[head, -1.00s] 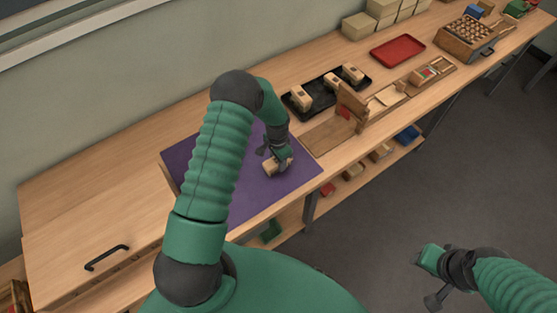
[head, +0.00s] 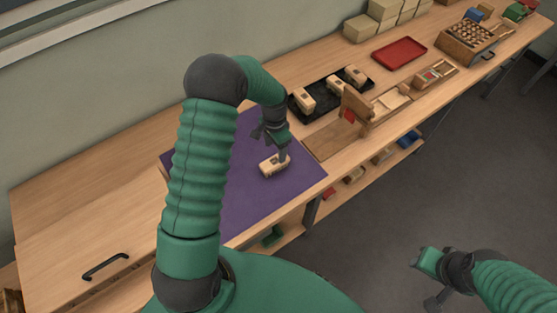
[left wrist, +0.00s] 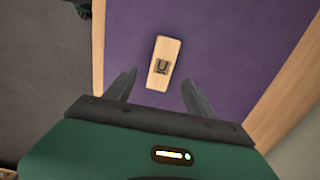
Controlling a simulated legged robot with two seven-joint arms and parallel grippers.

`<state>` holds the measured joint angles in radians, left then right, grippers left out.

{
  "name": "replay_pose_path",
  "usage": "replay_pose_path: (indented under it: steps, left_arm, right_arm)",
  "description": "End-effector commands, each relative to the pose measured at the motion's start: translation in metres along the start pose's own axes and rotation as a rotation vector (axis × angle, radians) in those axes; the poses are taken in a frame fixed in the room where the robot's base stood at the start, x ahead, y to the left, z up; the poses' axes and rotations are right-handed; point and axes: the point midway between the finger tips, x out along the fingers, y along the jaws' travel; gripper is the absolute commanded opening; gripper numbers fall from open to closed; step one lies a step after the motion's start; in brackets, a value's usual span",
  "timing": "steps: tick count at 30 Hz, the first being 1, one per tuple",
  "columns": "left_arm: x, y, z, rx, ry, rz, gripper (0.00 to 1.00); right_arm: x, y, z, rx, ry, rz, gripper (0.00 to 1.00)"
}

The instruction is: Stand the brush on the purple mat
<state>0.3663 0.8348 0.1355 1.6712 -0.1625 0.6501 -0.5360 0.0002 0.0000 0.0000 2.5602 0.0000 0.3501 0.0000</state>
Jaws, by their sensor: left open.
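The brush (head: 274,165) is a small pale wooden block with a dark mark on top. It rests on the purple mat (head: 245,200), near the mat's right side. In the left wrist view the brush (left wrist: 163,62) lies just beyond my fingertips, with purple mat around it. My left gripper (head: 276,148) is just above the brush, apart from it. In the left wrist view its two fingers (left wrist: 155,82) are spread and nothing is between them. The underside of the brush is hidden. My right gripper (head: 432,280) hangs over the floor at lower right, away from the bench.
A black tray (head: 318,110) with several similar wooden blocks lies behind the mat to the right. A wooden fixture (head: 335,135) with an upright board stands right of the mat. A red tray (head: 399,51) lies farther off. Bare bench is left of the mat.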

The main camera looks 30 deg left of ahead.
Motion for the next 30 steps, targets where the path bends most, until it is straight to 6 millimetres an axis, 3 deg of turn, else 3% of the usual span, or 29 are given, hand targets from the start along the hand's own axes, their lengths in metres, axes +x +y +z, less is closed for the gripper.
replay_pose_path:
  steps: [5,8,13,15,18,22,30]
  left_arm:
    - [-0.025,0.004,-0.002,0.0,0.0,-0.004,0.63]
    - [-0.044,0.024,-0.001,-0.02,0.014,-0.021,0.63]
    - [-0.095,0.101,0.033,-0.166,0.103,-0.066,0.63]
    - [-0.108,0.13,0.056,-0.242,0.151,-0.07,0.63]
    - [-0.116,0.159,0.085,-0.333,0.205,-0.06,0.63]
    - [-0.117,0.172,0.101,-0.389,0.233,-0.047,0.63]
    - [-0.117,0.173,0.101,-0.39,0.232,-0.048,0.63]
  right_arm:
    - [0.004,0.0,0.001,-0.001,0.0,0.0,0.36]
    - [0.003,0.0,0.001,-0.001,0.0,0.0,0.36]
    - [0.003,0.0,0.001,0.0,0.0,0.0,0.36]
    - [0.003,0.0,0.001,0.0,0.0,0.0,0.36]
    - [0.003,0.0,0.001,0.0,0.0,0.0,0.36]
    - [0.003,0.0,0.001,0.0,0.0,0.0,0.36]
    - [0.003,0.0,0.001,-0.001,0.0,0.0,0.36]
